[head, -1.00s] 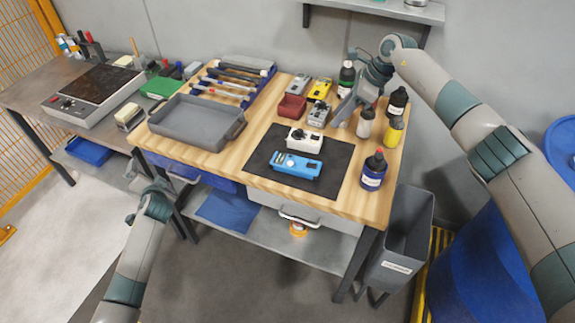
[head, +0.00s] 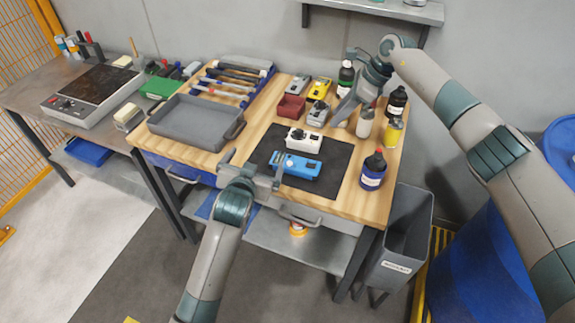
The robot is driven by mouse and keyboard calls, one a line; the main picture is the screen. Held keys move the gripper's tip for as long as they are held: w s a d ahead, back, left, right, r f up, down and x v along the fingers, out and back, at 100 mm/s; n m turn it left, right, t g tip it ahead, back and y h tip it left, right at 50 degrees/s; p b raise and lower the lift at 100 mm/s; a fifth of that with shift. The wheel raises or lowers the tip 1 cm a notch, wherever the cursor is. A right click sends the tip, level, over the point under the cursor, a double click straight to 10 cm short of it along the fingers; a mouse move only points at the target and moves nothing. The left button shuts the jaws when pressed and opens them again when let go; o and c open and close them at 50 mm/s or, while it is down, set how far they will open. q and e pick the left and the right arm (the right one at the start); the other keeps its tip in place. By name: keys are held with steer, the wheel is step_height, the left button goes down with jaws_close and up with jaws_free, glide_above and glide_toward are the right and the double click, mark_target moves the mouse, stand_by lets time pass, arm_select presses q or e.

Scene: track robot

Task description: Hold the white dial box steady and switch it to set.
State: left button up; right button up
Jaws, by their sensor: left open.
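The white dial box (head: 304,141) sits on the dark mat (head: 330,178) on the wooden bench, with a black dial on its top. The dial's setting is too small to read. My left gripper (head: 253,167) is open and empty at the bench's front edge, left of and nearer than the white box, apart from it. My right gripper (head: 347,104) is over the back right of the bench, behind and to the right of the white box, near the bottles. I cannot tell whether its jaws are open.
A blue handheld device (head: 297,166) lies on the mat just in front of the white box. A grey tray (head: 190,146) is to the left. A red bin (head: 291,107) and small devices stand behind. Several bottles, including a dark blue one (head: 373,172), line the right side.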

mark_target(302, 145)
arm_select(q)
steer(key=d+h, duration=0.1)
steer(key=d, duration=0.2)
steer(key=s+d+r, duration=0.1)
steer(key=d, duration=0.2)
steer(key=s+d+h, duration=0.1)
steer(key=d, duration=0.2)
steer(key=shift+s+r+n+h, duration=0.25)
steer(key=shift+r+n+h, duration=0.05)
steer(key=shift+r, duration=0.1)
steer(key=shift+w, duration=0.1)
steer(key=x, duration=1.7)
steer(key=shift+w+f, duration=0.1)
steer(key=shift+f, duration=0.05)
